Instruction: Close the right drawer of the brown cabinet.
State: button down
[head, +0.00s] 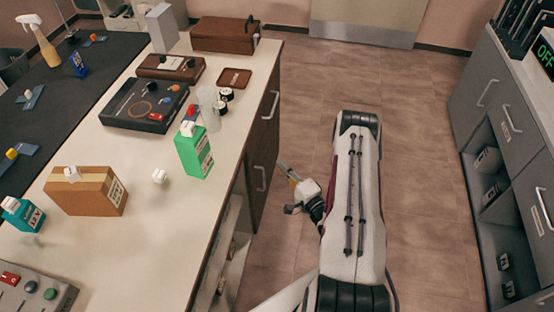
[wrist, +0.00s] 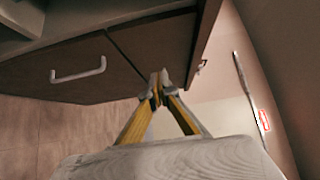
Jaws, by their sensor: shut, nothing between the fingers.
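The brown cabinet (head: 258,150) is set under the counter, facing the aisle, with two pale handles in the head view. In the wrist view, one brown front (wrist: 45,75) with a pale handle (wrist: 78,70) lies on the left. To its right, a brown panel (wrist: 207,35) is seen nearly edge-on and stands out from the cabinet, with a small handle on its outer side; this looks like the right drawer's front. My gripper (head: 281,164) is shut and empty beside the cabinet front. Its fingertips (wrist: 159,76) appear near the standing-out panel; contact cannot be told.
The aisle floor (head: 430,150) is clear. A grey cabinet (head: 515,135) stands along the right side.

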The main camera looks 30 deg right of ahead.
jog(key=shift+s, duration=0.65)
dwell(0.3)
